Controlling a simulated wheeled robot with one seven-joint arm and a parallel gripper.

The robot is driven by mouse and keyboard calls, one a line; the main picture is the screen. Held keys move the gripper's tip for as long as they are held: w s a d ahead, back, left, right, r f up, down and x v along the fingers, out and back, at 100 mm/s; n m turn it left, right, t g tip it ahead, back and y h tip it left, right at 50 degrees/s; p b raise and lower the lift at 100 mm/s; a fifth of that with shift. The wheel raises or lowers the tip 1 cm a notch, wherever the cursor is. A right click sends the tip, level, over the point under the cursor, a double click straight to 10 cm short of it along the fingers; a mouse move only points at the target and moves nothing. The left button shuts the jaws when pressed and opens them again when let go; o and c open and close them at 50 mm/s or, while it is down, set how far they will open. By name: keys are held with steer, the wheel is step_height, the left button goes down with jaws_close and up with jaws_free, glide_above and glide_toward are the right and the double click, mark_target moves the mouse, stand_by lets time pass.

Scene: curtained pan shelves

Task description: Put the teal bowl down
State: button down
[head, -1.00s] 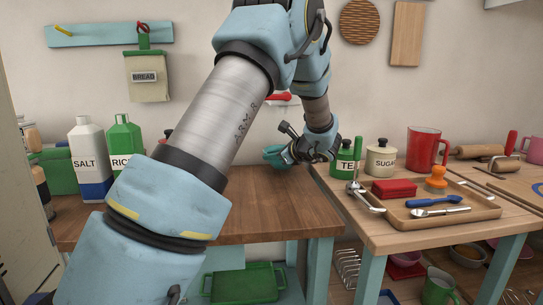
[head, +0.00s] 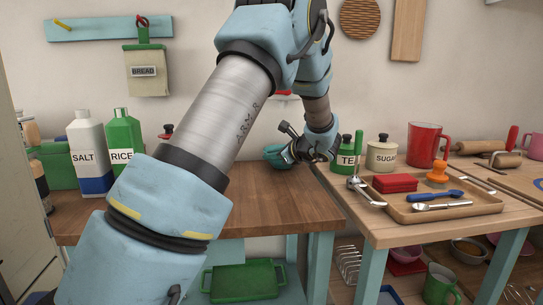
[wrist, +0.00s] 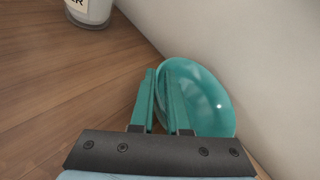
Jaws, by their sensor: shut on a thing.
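The teal bowl (head: 276,162) is at the back of the wooden counter (head: 270,205), near the wall. My gripper (head: 290,154) is at its right side in the head view, and my wrist hides part of it. In the wrist view the bowl (wrist: 207,100) shows its inside and looks tilted, close to the wall. My gripper's two teal fingers (wrist: 160,88) are shut on the bowl's rim at its left side. I cannot tell whether the bowl touches the counter.
A white canister (wrist: 90,8) stands away from the bowl in the wrist view. The green tea tin (head: 340,162) and the sugar jar (head: 381,156) stand right of my gripper on the neighbouring table. The salt (head: 90,152) and rice (head: 123,140) containers stand left. The counter's middle is clear.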

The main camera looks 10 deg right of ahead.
steer(key=shift+f, duration=0.2)
steer(key=c, duration=0.8)
jaws_free()
steer(key=shift+s, duration=0.1)
steer(key=b+v, duration=0.1)
steer(key=v, duration=0.9)
steer(key=shift+s+d+r+b, duration=0.1)
steer(key=shift+s+d+b, duration=0.15)
steer(key=shift+b, duration=0.15)
jaws_close()
steer(key=shift+r, duration=0.1)
stand_by(0.4)
